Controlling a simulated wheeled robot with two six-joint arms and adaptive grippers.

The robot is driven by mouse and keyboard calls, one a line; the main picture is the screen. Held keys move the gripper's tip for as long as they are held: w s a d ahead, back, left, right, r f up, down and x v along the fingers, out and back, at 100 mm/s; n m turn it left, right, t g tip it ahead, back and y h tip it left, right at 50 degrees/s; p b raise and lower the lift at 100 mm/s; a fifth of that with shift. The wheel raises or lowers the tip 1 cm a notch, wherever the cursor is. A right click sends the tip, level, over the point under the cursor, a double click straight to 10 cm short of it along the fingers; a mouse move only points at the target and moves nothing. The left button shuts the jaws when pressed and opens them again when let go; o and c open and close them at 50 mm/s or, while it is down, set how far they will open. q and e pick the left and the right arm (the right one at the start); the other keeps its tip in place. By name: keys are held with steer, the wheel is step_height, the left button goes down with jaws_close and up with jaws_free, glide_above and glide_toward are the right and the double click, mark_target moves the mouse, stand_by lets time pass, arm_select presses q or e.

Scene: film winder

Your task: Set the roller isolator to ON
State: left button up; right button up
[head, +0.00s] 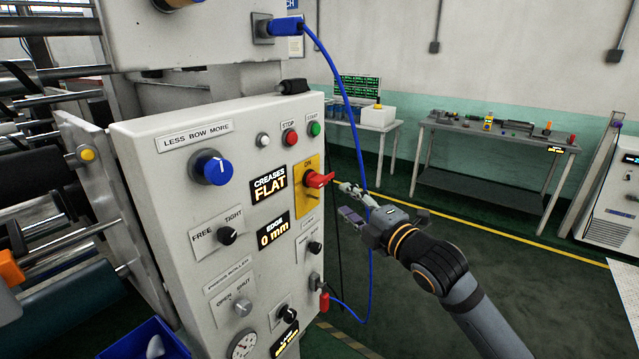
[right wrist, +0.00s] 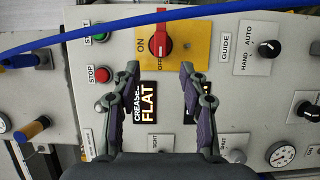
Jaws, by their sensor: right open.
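The roller isolator is a red rotary handle (head: 319,179) on a yellow plate (head: 309,207) on the grey control panel. The handle lies crosswise, away from the ON mark at the plate's top. In the right wrist view, the red handle (right wrist: 165,35) has one end by the OFF mark, with ON to its left. My right gripper (head: 348,203) is open and empty, in front of the panel and to the right of the handle. In the right wrist view, its fingers (right wrist: 159,70) are apart, with the handle beyond the gap between their tips. My left gripper is out of view.
A blue cable (head: 352,110) hangs from the upper box and passes close by my right gripper. STOP (head: 290,138) and START (head: 315,129) buttons sit above the plate. A black knob (head: 315,247) is below it.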

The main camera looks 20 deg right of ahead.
mark_target(322, 184)
steer(key=p+x, duration=0.2)
steer(key=x, duration=0.7)
steer(key=shift+a+r+p, duration=0.1)
steer(key=shift+a+p, duration=0.05)
steer(key=shift+p, duration=0.2)
steer(key=shift+w+a, duration=0.2)
steer(key=shift+w, duration=0.45)
jaws_close()
